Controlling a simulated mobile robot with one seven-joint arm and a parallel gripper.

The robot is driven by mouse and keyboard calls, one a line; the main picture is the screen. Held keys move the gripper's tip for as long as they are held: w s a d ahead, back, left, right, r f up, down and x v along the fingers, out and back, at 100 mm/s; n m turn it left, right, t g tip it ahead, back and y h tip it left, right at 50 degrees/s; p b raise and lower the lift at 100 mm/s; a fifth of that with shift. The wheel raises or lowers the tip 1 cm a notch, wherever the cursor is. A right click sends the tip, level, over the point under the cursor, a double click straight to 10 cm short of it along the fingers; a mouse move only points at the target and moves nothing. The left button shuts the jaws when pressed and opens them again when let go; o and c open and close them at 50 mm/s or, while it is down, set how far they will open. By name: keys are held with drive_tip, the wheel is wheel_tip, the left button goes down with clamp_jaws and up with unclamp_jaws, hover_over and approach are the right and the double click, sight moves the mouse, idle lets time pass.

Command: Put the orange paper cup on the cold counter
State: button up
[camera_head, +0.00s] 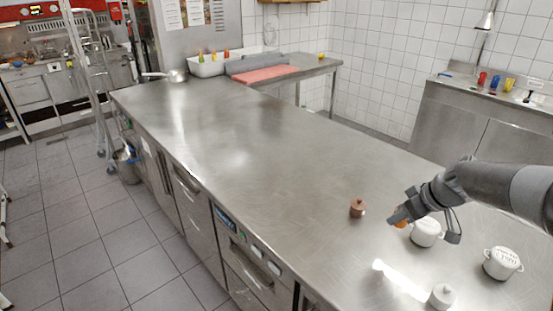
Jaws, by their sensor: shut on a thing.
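The orange paper cup (401,220) shows only as a small orange patch at the left end of my gripper (406,212); the grey fingers hide most of it. My gripper is shut on the cup, over the near right part of the long steel counter (230,140). I cannot tell whether the cup touches the top. This counter has drawers and a small display panel on its front; I take it for the cold counter.
A white lidded pot (427,233) is right beside my gripper. A brown lidded pot (357,208) stands left of it. Two more white pots (502,263) (442,297) stand nearer. The counter's middle is clear. A white bin (207,67) stands at the far end.

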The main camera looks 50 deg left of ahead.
hover_over(346, 230)
drive_tip(key=d, duration=0.2)
drive_tip(key=f, duration=0.7)
drive_tip(key=shift+s, duration=0.25)
drive_tip(key=shift+f, duration=2.05)
drive_tip(key=shift+f, duration=0.1)
drive_tip(key=o, duration=1)
drive_tip(key=shift+r, duration=0.3)
drive_tip(key=v, duration=1.1)
drive_tip(key=shift+d+r, duration=0.25)
drive_tip(key=shift+d, duration=0.05)
